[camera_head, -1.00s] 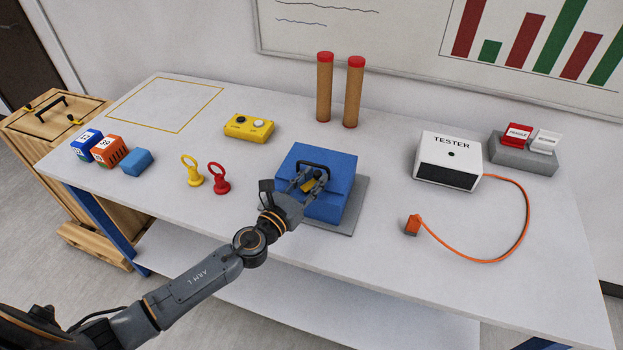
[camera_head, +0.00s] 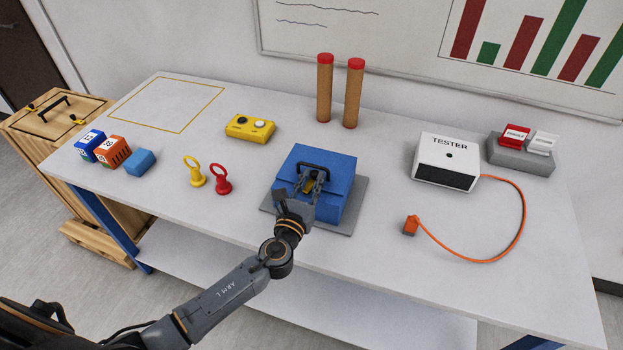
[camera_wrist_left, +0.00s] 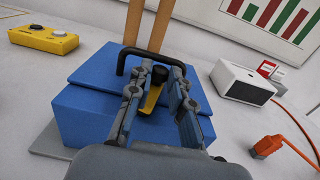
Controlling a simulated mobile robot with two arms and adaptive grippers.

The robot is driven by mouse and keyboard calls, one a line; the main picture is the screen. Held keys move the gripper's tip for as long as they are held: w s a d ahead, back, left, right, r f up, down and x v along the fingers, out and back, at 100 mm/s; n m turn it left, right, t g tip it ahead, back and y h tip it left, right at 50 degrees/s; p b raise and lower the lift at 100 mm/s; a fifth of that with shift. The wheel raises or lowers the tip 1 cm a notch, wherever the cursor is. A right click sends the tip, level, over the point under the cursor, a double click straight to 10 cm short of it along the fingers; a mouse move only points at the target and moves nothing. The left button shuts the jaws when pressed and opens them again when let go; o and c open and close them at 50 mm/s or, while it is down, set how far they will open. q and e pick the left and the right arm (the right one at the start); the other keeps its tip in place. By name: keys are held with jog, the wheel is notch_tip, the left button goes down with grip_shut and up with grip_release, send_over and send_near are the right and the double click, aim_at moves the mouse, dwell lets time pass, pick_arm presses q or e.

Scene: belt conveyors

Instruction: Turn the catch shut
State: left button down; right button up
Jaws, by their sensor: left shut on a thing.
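The blue box (camera_head: 341,185) stands on a grey plate (camera_head: 351,217) on the table, with its lid down and a black handle (camera_head: 322,163) on top. Its yellow catch (camera_head: 308,187) is mostly hidden by my fingers in the head view. In the left wrist view the catch (camera_wrist_left: 151,98) shows as a yellow lever with a black knob (camera_wrist_left: 160,75), lying between my fingers and pointing roughly toward my palm. My left gripper (camera_head: 311,180) is shut on the catch at the box's front. My right gripper is in neither view.
A yellow button box (camera_head: 250,128) and the yellow and red ring pegs (camera_head: 220,181) stand to the left. A white tester (camera_head: 447,162) with an orange cable (camera_head: 524,222) is on the right. Two brown posts (camera_head: 325,90) stand behind the box.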

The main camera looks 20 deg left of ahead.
pick_arm(q)
jog(key=c, duration=1.5)
grip_release()
jog(key=shift+s+f, duration=0.1)
jog(key=shift+s, duration=0.4)
jog(key=s, duration=1.1)
jog(key=shift+a, duration=0.15)
